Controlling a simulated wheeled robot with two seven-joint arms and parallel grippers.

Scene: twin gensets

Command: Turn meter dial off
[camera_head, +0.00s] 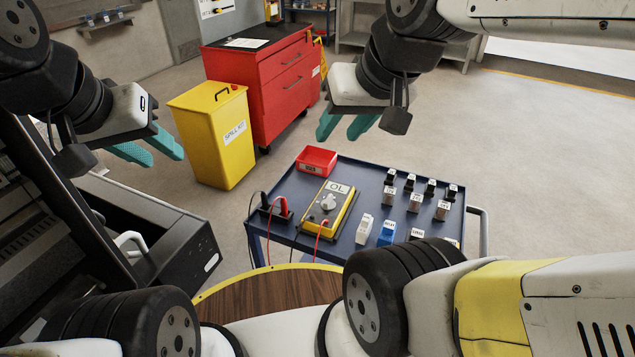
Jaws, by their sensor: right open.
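The yellow multimeter (346,215) lies on the blue cart top, its display reading "OL". Its grey round dial (327,203) sits in the middle of its face; the exact pointer setting is too small to read. Red test leads (320,238) run from it. My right gripper (345,128) is open and empty, in the air above and beyond the cart, apart from the meter. My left gripper (152,152) has its teal fingers apart and empty, at the far left, well away from the meter.
The blue cart (285,222) also holds a red bin (316,161), a black lead holder (275,208) and several small labelled blocks and padlock-like items at right. A yellow spill-kit bin (215,135) and red tool cabinet (262,75) stand behind. A black cabinet is at left.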

